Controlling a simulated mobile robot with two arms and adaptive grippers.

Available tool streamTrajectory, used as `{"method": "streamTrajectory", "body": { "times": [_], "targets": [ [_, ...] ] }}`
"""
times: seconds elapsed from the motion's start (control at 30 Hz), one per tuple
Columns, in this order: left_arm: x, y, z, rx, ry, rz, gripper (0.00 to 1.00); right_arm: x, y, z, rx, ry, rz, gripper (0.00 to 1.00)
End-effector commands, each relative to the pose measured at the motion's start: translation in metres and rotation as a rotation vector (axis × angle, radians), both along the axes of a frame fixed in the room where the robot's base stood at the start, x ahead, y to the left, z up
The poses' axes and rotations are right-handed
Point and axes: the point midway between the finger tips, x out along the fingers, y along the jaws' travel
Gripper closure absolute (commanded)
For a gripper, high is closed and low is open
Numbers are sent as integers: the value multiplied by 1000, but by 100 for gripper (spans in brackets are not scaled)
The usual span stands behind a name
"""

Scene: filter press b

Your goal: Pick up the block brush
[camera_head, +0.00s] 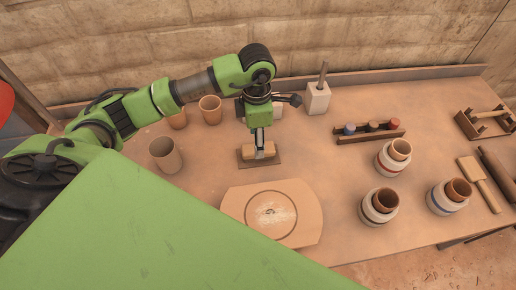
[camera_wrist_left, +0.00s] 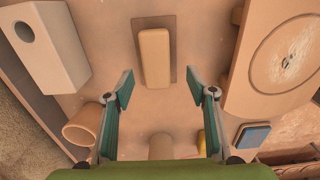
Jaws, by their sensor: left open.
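The block brush (camera_head: 263,153) has a pale wooden top and lies on a thin dark brown mat (camera_head: 246,163) near the middle of the table. In the left wrist view the brush (camera_wrist_left: 155,58) appears as a rounded tan bar ahead of the fingers. My left gripper (camera_head: 259,143) hangs down over the brush in the head view. In the left wrist view my gripper (camera_wrist_left: 159,91) is open and empty, with its two fingers spread wider than the brush. My right gripper is not in view.
A round-marked board (camera_head: 270,212) lies in front of the brush. Several clay cups (camera_head: 165,155) stand to the left. A holed block (camera_head: 317,98) with a stick stands behind right. A rack (camera_head: 370,132) and banded pots (camera_head: 379,206) are to the right.

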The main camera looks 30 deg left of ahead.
Motion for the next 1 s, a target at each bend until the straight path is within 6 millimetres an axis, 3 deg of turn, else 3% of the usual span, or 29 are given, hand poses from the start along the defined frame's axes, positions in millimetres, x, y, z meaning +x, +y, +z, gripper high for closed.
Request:
{"method": "streamTrajectory", "body": {
  "times": [0.3,0.53,0.83,0.87,1.0],
  "targets": [
    [2,-1,-27,-1,4,0,49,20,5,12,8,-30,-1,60],
    [6,-1,-60,-2,3,0,49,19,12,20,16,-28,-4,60],
    [6,-1,-66,-1,-1,-1,49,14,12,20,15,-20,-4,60],
    [6,-1,-66,-1,-1,-1,54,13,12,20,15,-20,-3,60],
    [6,-1,-66,-1,0,-1,90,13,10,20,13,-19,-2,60]
  ]
}}
